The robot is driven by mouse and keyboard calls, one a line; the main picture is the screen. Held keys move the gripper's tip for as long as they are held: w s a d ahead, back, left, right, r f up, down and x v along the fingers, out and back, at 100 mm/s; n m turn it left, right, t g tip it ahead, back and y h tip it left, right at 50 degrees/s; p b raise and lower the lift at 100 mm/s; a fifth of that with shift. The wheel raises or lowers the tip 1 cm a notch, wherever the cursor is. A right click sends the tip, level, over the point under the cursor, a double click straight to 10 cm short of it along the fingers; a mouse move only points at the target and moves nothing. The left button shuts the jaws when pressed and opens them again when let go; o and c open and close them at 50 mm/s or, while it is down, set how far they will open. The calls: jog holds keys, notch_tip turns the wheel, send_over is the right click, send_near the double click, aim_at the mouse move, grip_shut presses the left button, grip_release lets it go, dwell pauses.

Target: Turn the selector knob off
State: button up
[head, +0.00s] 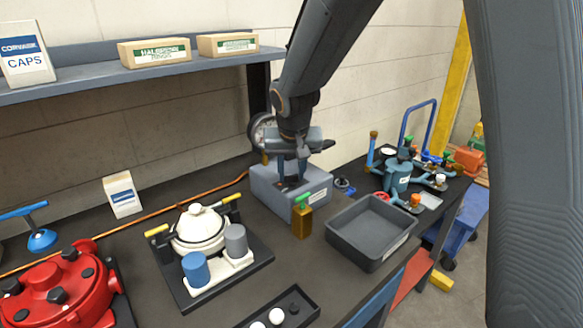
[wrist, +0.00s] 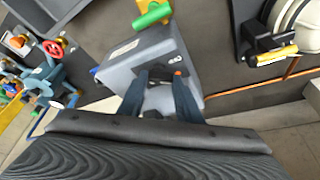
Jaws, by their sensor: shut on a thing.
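A grey control box (head: 265,188) stands on the dark bench right of centre, with a white label on its front. It also fills the middle of the wrist view (wrist: 125,72), with small markings and an orange dot on its top. My gripper (head: 292,180) points down onto the top of this box. In the wrist view its two blue-grey fingers (wrist: 162,82) reach the top face, one on each side of the selector knob. The gripper is shut on the knob, which is mostly hidden between the fingers. I cannot tell which way the knob points.
A shelf (head: 120,77) hangs behind.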

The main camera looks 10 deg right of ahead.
jog(key=shift+d+r+n+y+p, duration=0.15)
jog(key=shift+n+y+p, duration=0.35)
jog(key=shift+n+p, duration=0.55)
jog(key=shift+n, duration=0.65)
jog(key=n+b, duration=0.1)
jog(key=n+y+b, duration=0.1)
jog(key=b, duration=0.1)
jog(key=shift+w+f, duration=0.1)
jog(key=shift+f, duration=0.15)
jog(key=shift+d+n+y+b, duration=0.1)
jog(key=shift+n+y+b, duration=0.2)
jog(key=shift+n+b, duration=0.55)
jog(key=shift+r+g+b, duration=0.15)
jog(key=shift+g+b, duration=0.15)
jog(key=shift+b, duration=0.15)
jog(key=o, duration=1)
jog(key=shift+o, duration=0.2)
